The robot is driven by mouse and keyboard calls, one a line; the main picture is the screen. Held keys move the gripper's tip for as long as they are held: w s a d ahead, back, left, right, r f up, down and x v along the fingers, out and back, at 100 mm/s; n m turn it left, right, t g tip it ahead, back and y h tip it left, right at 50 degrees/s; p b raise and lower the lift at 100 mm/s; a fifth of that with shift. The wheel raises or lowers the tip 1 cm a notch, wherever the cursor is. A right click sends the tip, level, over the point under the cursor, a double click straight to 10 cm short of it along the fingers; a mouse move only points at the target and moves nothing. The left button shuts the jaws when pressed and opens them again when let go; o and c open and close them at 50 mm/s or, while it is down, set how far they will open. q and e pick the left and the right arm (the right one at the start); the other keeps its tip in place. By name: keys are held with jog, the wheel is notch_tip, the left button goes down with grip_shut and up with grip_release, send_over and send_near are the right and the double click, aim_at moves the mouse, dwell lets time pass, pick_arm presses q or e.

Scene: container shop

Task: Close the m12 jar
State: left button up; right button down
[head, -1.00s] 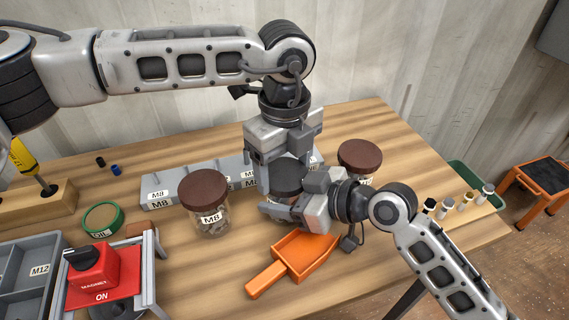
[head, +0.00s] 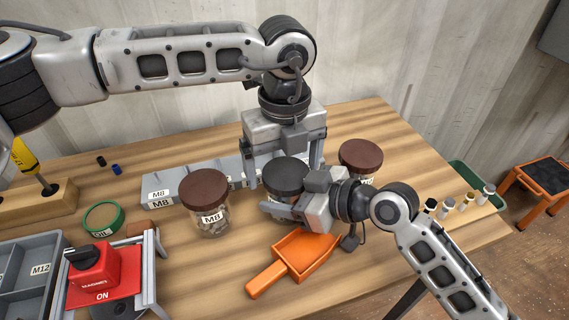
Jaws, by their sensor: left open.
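A glass jar with a dark grey lid (head: 285,176) stands mid-table, between two brown-lidded jars; I take it for the m12 jar, though its own label cannot be read. The lid is on the jar's top; how tight it is cannot be told. My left gripper (head: 285,174) comes from above, pointing down, open, with one finger on each side of the lid. My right gripper (head: 291,205) comes from the right, with one finger across the front of the jar body (head: 271,200) and appears closed around it. Its far finger is hidden.
A brown-lidded M8 jar (head: 206,203) stands at left, another brown-lidded jar (head: 361,156) at right. An orange scoop (head: 299,253) lies in front. Grey bins (head: 180,181) stand behind. A red magnet switch (head: 97,272) and grey tray (head: 30,245) are front left.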

pick_arm(q)
notch_tip(320, 180, up, 4)
jog(key=shift+d+r, duration=0.1)
pick_arm(e)
jog(key=shift+s, duration=0.1)
pick_arm(q)
notch_tip(320, 180, up, 3)
jog(key=n, duration=0.3)
jog(key=shift+r, duration=0.2)
jog(key=shift+f, duration=4.05)
